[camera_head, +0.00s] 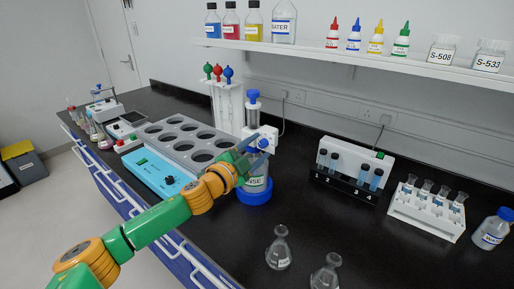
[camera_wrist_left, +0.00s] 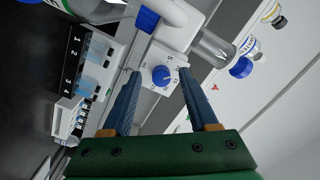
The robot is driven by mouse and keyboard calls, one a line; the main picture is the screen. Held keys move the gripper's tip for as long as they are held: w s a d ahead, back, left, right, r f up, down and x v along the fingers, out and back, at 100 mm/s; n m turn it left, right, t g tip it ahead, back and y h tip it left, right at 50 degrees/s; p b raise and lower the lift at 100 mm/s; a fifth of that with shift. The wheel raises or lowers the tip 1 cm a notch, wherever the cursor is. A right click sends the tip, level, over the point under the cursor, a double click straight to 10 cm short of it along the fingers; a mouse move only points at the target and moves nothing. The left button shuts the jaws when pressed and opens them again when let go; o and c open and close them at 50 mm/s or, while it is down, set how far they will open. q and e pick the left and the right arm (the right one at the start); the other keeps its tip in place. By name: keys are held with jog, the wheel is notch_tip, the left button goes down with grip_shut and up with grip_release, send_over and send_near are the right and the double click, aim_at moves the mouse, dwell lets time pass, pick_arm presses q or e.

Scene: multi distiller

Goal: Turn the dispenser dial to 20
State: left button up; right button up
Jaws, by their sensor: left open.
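The dispenser (camera_head: 254,118) stands on the black bench, a bottle with a blue base (camera_head: 255,196) and a white head with a clear cylinder capped in blue. My left gripper (camera_head: 250,148) is at the dispenser head and partly covers it. In the left wrist view, the blue dial (camera_wrist_left: 161,76) sits on a white face with small numbers around it, too small to read surely. The open fingers of my left gripper (camera_wrist_left: 159,70) lie on either side of the dial, with a gap to each side. My right gripper is not in view.
A grey rack with round holes (camera_head: 185,140) stands left of the dispenser, with pipettes (camera_head: 226,100) behind it. Two glass flasks (camera_head: 279,248) stand in front. Vial racks (camera_head: 350,170) and a blue-capped bottle (camera_head: 493,230) are to the right. A shelf (camera_head: 340,55) hangs above.

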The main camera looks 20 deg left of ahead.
pick_arm(q)
jog(key=shift+s+r, duration=0.1)
jog(key=shift+s, duration=0.05)
jog(key=shift+c, duration=0.5)
jog(key=shift+s, duration=0.1)
jog(key=c, duration=0.3)
grip_shut()
